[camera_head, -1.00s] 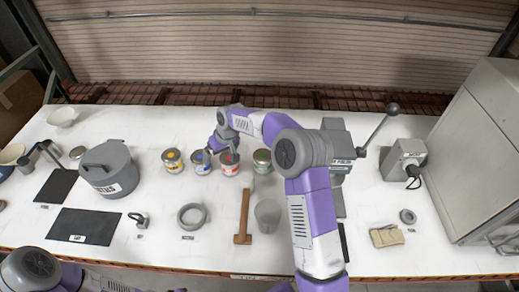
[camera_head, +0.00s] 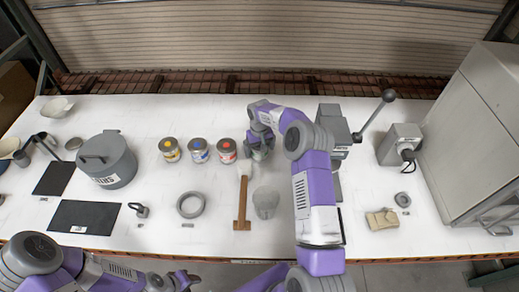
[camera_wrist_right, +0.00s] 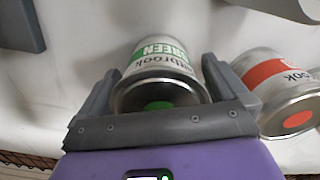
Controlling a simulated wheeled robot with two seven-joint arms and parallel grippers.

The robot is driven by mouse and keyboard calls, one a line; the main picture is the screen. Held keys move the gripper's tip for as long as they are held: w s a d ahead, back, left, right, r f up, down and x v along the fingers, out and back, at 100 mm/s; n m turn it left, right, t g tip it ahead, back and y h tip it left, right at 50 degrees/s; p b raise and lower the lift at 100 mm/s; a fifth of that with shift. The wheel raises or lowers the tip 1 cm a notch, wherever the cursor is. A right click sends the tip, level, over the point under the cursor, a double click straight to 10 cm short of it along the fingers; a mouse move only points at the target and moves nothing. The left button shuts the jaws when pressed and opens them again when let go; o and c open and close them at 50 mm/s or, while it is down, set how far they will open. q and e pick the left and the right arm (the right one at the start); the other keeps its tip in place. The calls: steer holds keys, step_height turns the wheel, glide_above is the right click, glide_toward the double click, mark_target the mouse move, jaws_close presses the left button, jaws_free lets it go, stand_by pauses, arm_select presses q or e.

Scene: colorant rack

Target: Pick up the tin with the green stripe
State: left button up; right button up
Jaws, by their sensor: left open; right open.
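The tin with the green stripe (camera_wrist_right: 158,62) lies between the two fingers of my right gripper (camera_wrist_right: 163,72) in the right wrist view. Its printed label reads GREEN. The fingers are open, one on each side; I cannot tell whether either touches it. In the head view my right gripper (camera_head: 261,150) is over the right end of the tin row and hides most of this tin. My left gripper (camera_head: 175,281) is open and empty at the bottom edge, off the front of the table.
Yellow (camera_head: 170,150), blue (camera_head: 199,151) and red (camera_head: 227,151) tins stand in a row to the left; the red one is close beside my right gripper. A grey press (camera_head: 335,125) stands to the right.

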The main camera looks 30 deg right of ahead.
steer(key=shift+f, duration=0.7)
jaws_close()
steer(key=shift+r, duration=0.2)
steer(key=shift+r+b, duration=0.3)
steer(key=shift+r, duration=4.45)
